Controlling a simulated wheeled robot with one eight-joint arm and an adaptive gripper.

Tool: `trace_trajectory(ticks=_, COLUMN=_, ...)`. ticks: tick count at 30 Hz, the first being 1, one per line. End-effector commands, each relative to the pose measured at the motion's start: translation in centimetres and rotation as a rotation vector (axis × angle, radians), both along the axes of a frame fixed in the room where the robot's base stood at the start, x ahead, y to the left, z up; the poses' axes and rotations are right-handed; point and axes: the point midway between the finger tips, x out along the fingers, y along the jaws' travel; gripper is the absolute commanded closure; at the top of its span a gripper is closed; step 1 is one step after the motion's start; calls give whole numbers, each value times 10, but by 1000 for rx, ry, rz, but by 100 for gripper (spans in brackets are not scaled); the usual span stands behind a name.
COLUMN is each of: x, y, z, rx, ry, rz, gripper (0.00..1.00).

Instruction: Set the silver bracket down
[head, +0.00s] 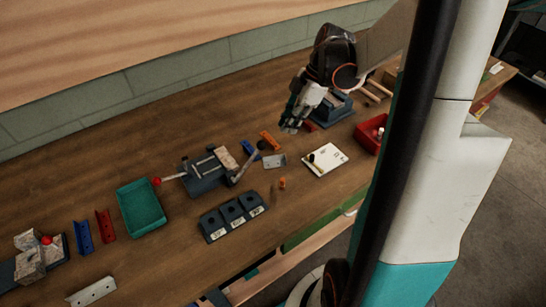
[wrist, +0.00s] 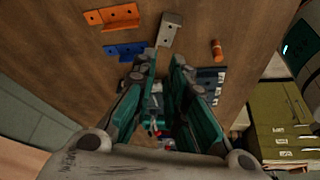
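A short silver bracket (head: 274,160) lies on the wooden table beside a blue bracket (head: 250,151) and an orange bracket (head: 269,140). The silver bracket also shows in the wrist view (wrist: 171,30), just beyond my fingertips. My gripper (head: 289,128) is above the table, up and to the right of the silver bracket in the head view. Its two fingers (wrist: 166,58) stand apart in the wrist view, and I see nothing held between them. A longer silver bracket (head: 91,291) lies at the table's front left.
A dark three-part block (head: 233,215), a clamp fixture (head: 206,174), a green tray (head: 141,207), a white card (head: 325,160) and a red bin (head: 369,134) stand around. A small orange cylinder (head: 282,183) is near the block. Bare table lies behind the fixture.

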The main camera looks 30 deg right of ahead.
Motion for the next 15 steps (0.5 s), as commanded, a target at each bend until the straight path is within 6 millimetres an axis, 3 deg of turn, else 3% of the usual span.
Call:
trace_trajectory(ticks=9, x=9, y=21, z=-57, rx=0, ry=-2, rz=-1, gripper=87)
trace_trajectory(ticks=15, x=11, y=26, z=-72, rx=1, ry=-3, rz=-2, gripper=87)
